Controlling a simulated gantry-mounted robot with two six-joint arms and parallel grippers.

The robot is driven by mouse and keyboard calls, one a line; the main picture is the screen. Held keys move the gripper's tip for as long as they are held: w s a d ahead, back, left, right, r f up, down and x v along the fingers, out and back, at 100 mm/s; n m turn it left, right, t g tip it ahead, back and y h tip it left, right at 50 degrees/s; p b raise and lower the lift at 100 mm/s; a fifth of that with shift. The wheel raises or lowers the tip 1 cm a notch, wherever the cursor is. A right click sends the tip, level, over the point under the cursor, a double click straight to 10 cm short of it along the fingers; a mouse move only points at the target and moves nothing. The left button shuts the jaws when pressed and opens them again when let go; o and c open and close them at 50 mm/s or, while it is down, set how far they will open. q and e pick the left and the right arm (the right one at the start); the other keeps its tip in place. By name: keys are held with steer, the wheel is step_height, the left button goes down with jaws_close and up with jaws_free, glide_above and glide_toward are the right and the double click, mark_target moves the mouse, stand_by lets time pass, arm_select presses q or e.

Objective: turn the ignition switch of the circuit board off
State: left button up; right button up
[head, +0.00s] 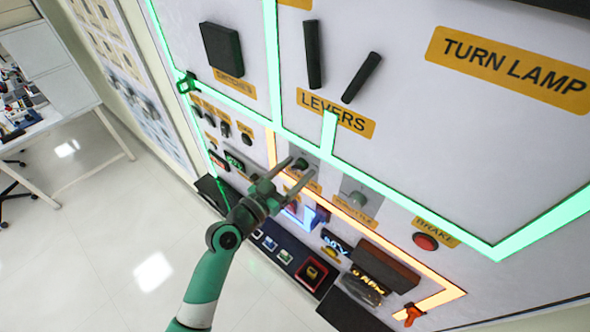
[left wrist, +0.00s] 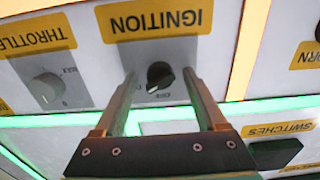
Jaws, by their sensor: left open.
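The ignition switch is a black round knob (left wrist: 159,75) on a grey plate beside the orange IGNITION label (left wrist: 160,20), which appears upside down in the left wrist view. A white mark on the knob points to its lower left there; the small print beside it is hard to read. My left gripper (head: 297,169) is open, its fingers pointing at the panel. In the left wrist view its fingertips (left wrist: 160,77) lie on either side of the knob, with visible gaps. I cannot tell how far they are from the plate. My right gripper is not in view.
A throttle knob (left wrist: 46,88) sits left of the ignition in the left wrist view, and a black switch block (left wrist: 275,152) lower right. Glowing green and orange strips border the panel sections. The head view shows black levers (head: 313,55) and a red brake button (head: 425,241).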

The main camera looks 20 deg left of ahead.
arm_select(q)
jaws_close()
stand_by(0.3)
steer(key=shift+n, duration=1.6)
steer(key=n, duration=0.2)
steer(key=shift+n, duration=0.4)
steer(key=n+p, duration=0.1)
steer(key=n, duration=0.5)
steer(key=shift+d+r, duration=0.1)
